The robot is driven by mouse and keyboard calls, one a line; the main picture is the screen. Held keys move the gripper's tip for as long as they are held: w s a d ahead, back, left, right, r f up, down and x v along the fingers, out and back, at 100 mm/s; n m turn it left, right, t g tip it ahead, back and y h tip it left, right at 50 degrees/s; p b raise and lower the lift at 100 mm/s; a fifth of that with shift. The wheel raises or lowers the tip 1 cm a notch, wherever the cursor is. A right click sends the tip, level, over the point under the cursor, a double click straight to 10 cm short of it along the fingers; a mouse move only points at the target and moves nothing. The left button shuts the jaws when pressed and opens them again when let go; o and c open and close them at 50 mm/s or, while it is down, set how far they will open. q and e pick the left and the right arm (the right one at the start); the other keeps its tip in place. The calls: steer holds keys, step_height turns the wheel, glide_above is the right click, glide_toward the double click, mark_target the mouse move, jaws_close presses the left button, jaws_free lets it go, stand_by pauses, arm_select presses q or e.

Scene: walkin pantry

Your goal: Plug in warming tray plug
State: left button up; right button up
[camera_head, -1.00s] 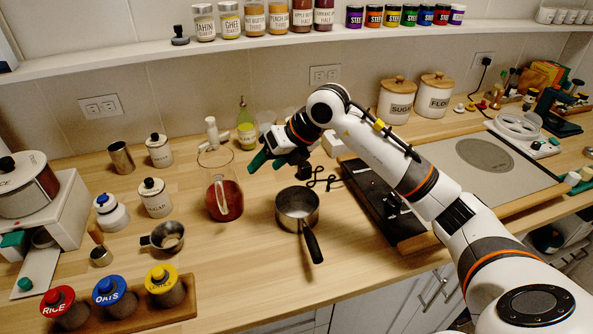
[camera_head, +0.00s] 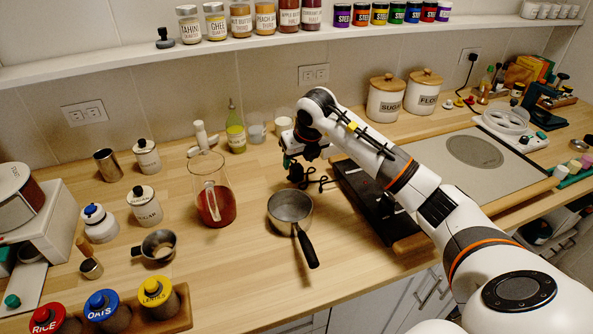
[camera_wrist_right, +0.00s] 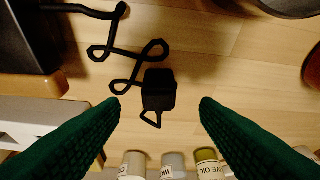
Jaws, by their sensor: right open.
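The black plug (camera_wrist_right: 160,88) lies on the wooden counter in the right wrist view. Its looped black cord (camera_wrist_right: 100,53) runs toward a dark appliance at the upper left, likely the black warming tray (camera_head: 372,203) of the head view. My right gripper (camera_wrist_right: 160,103) is open, its green fingers on either side of the plug in the picture, with gaps on both sides; it is not gripping it. In the head view the right gripper (camera_head: 297,172) points down behind the saucepan, and the plug is hard to make out there. My left gripper is out of view.
A wall outlet (camera_head: 314,75) is behind my right arm; another (camera_head: 85,114) is at the left. The right outlet (camera_head: 470,55) has a plug in it. A saucepan (camera_head: 290,208) and red-filled pitcher (camera_head: 215,205) stand near the gripper. Cups and a bottle (camera_head: 236,138) line the wall.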

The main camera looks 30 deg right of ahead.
mark_target(297, 166)
steer(key=x, duration=0.3)
steer(key=shift+w+f, duration=0.1)
steer(key=shift+f, duration=0.1)
steer(key=shift+c, duration=0.2)
